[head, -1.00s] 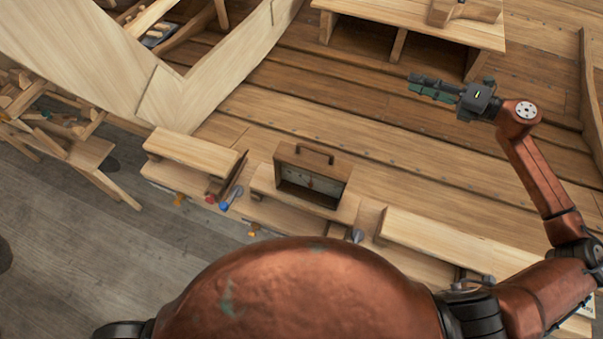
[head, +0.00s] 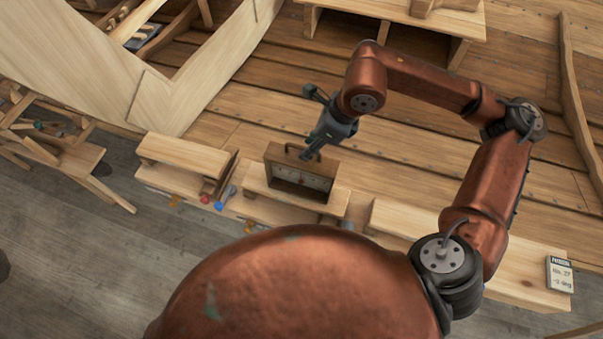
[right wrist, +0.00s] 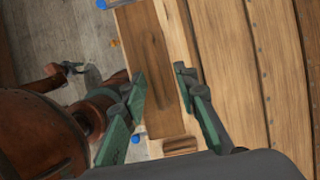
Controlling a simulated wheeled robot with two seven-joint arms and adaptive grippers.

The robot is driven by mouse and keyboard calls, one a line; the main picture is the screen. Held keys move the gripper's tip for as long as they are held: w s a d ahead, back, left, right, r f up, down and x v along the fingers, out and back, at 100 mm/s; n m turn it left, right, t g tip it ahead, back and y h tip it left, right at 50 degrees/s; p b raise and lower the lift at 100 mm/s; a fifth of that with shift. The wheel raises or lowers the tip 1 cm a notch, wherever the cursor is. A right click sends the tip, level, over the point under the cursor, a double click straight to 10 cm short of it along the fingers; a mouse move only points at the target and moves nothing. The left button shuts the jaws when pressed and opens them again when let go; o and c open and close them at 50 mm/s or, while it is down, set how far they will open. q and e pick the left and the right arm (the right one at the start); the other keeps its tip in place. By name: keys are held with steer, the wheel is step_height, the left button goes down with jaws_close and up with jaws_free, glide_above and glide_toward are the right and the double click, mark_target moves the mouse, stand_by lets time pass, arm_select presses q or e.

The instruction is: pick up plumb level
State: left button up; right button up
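The plumb level appears to be the brown wooden box (head: 272,155) with a pale dial face and a top handle. It stands upright on a light wooden plank in the head view. My right gripper (head: 308,152) points down at its top, close to the handle, which it partly hides. In the right wrist view my right gripper (right wrist: 160,76) has its two green fingers apart, with a brown wooden surface (right wrist: 150,55), likely the level's top, between and beyond them. I cannot tell whether they touch it. My left gripper does not show in the head view.
A light wooden step (head: 183,152) stands left of the box. A blue-tipped tool (head: 222,199) and a red-ended one lie between them. A label card (head: 560,274) lies on the plank at right. The planked hull floor behind is mostly bare.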

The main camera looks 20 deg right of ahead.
steer(key=shift+w+a+f+p, duration=0.15)
steer(key=shift+a+f+p, duration=0.35)
steer(key=shift+f, duration=0.25)
steer(key=p+x, duration=0.1)
steer(key=x, duration=0.2)
steer(key=shift+a+f+p, duration=0.1)
steer(key=shift+p, duration=0.3)
steer(key=shift+w+a+f, duration=0.15)
steer(key=shift+f, duration=0.35)
jaws_close()
steer(key=shift+r, duration=0.1)
